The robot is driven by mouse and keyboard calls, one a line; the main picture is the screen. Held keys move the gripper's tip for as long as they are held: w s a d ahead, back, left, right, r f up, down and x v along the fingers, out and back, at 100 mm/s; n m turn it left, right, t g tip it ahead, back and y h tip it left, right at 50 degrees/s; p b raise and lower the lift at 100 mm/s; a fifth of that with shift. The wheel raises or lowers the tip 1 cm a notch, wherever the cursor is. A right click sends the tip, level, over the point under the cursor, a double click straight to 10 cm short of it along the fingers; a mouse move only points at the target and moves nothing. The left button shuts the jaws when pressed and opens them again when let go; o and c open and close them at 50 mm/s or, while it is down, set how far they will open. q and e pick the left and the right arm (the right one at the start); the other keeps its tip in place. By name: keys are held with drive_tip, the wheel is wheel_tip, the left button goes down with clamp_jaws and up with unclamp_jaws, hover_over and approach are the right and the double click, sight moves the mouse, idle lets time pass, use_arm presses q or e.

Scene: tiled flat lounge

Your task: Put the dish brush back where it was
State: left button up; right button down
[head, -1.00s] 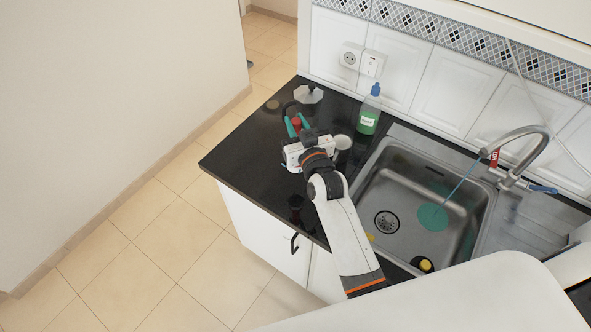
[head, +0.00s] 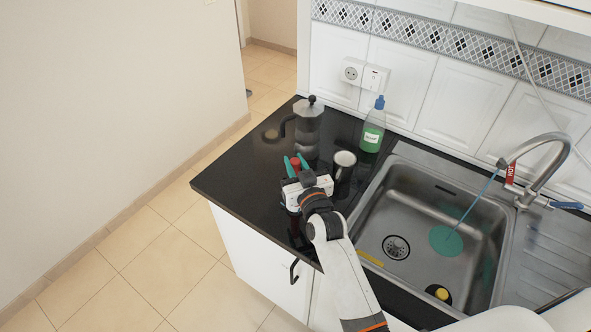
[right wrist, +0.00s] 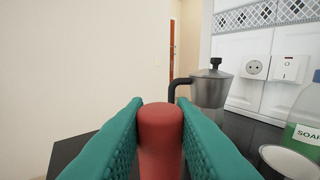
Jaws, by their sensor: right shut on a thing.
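My right gripper (head: 296,164), with teal fingers, is shut on a red round-topped thing (right wrist: 160,140) over the dark counter. In the right wrist view the red thing stands upright between both fingers. Its lower part is hidden, so I cannot tell whether it is the brush's handle. A small yellow and black round thing (head: 440,293) lies in the near part of the sink; I cannot tell whether it is a brush. No dish brush is clearly recognisable. My left gripper is not in view.
A moka pot (head: 308,128) stands behind the gripper. A cup (head: 344,160) and a green soap bottle (head: 373,128) stand to its right. The sink (head: 400,205) lies further right, under a tap (head: 548,160). The counter's left end (head: 232,180) is bare.

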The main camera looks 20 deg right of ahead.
drive_tip(key=c, duration=1.2)
unclamp_jaws()
drive_tip(key=shift+r, duration=0.1)
drive_tip(key=s+b, duration=0.2)
drive_tip(key=s, duration=1)
drive_tip(key=shift+d, duration=0.2)
